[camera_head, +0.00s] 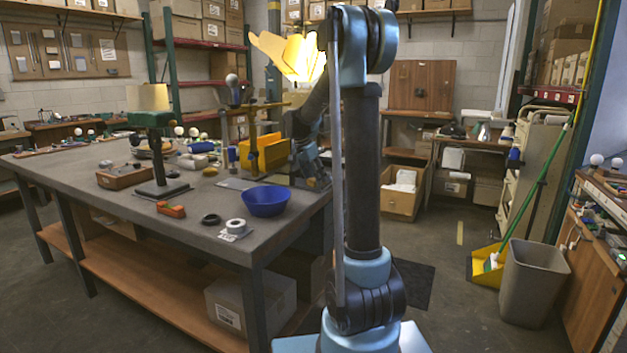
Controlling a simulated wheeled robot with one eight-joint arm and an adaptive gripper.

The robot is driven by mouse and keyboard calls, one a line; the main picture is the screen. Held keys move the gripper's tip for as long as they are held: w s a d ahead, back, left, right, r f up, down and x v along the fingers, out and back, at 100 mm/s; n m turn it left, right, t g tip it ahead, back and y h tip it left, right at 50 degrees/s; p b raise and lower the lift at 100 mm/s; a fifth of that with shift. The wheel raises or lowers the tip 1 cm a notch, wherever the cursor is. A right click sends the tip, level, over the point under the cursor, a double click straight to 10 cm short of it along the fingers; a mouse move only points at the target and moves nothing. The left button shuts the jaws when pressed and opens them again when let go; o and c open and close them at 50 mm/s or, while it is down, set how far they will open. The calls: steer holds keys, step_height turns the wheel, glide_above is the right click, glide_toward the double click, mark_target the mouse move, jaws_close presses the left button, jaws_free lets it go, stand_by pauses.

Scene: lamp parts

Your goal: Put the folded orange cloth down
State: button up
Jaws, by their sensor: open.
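My gripper (320,184) is low over the right end of the grey workbench (110,205), partly hidden behind my own arm. It is open, and its fingertips are small and dark here. I cannot make out a folded orange cloth for certain, in the gripper or under it. A small orange-red item (171,209) lies near the front of the bench, well left of my gripper. It looks more like a stiff block or tool than cloth.
A blue bowl (265,201), a tape roll (236,226) and a dark ring (211,219) are near the front edge. A yellow bin (264,153) stands left of my gripper. A lamp stand (158,158) is farther left.

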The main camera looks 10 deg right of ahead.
steer(key=v, duration=1.2)
steer(key=s+d+f+n, duration=0.1)
steer(key=s+d+n, duration=0.1)
steer(key=s, duration=0.4)
steer(key=s+d+f+n, duration=0.1)
steer(key=s+f, duration=0.1)
steer(key=s, duration=0.4)
steer(key=s+f+n+y, duration=0.1)
steer(key=s+f+n, duration=0.2)
steer(key=s+f, duration=0.3)
steer(key=s+d+f+n+y, duration=0.1)
steer(key=s+f+n, duration=0.2)
steer(key=s+f, duration=0.4)
steer(key=s+f+n+y, duration=0.1)
steer(key=s+f, duration=0.5)
steer(key=s, duration=1)
steer(key=shift+s+d+f+n+y, duration=0.2)
steer(key=shift+f+n+y, duration=0.15)
steer(key=shift+n, duration=0.55)
steer(key=shift+w+f, duration=0.25)
steer(key=shift+w, duration=0.15)
